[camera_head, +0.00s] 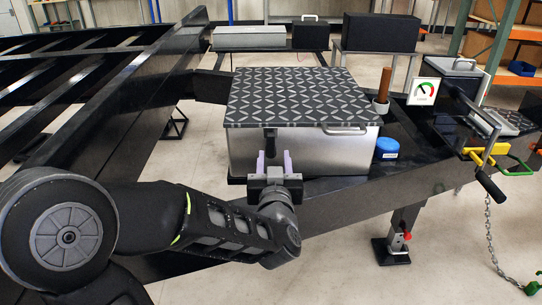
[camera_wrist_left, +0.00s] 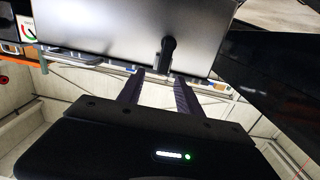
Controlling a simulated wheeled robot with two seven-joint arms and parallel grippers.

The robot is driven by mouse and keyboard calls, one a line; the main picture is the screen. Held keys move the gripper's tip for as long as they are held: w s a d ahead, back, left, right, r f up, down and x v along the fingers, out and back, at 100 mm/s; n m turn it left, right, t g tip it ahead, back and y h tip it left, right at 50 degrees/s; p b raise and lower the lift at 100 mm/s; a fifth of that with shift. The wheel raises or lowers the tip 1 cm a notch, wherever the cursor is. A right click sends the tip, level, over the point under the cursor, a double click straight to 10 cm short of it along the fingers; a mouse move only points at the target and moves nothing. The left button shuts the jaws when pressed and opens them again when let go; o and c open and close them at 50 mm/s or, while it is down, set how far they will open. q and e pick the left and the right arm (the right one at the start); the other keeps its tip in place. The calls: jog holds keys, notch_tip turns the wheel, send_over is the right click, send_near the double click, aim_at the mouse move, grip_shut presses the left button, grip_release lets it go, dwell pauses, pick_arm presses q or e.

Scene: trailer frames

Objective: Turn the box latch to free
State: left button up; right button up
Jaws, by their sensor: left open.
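A silver metal box (camera_head: 325,147) with a dark patterned lid (camera_head: 298,98) sits on the black trailer frame, and the lid is down. A small black latch (camera_head: 270,139) hangs on its front face, left of a metal handle (camera_head: 345,130). My left gripper (camera_head: 273,163) is open just in front of and below the latch, its two pale fingers pointing up. In the left wrist view the latch (camera_wrist_left: 167,50) shows at the box edge, above and between the fingertips (camera_wrist_left: 157,78), apart from them as far as I can tell. My right gripper is not in view.
A blue round can (camera_head: 386,148), a brown cylinder (camera_head: 382,88) and a gauge sign (camera_head: 424,92) stand right of the box. A black crank handle (camera_head: 490,184) sticks out at the far right. Black frame beams (camera_head: 110,90) run along the left.

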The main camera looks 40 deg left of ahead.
aim_at(271, 139)
pick_arm(q)
jog(key=shift+s+a+r, duration=0.2)
jog(key=shift+r, duration=0.1)
jog(key=shift+w, duration=0.1)
jog(key=p+x, duration=0.1)
jog(key=x, duration=0.6)
jog(key=shift+w+a, duration=0.2)
jog(key=shift+a, duration=0.15)
grip_shut()
dwell(0.3)
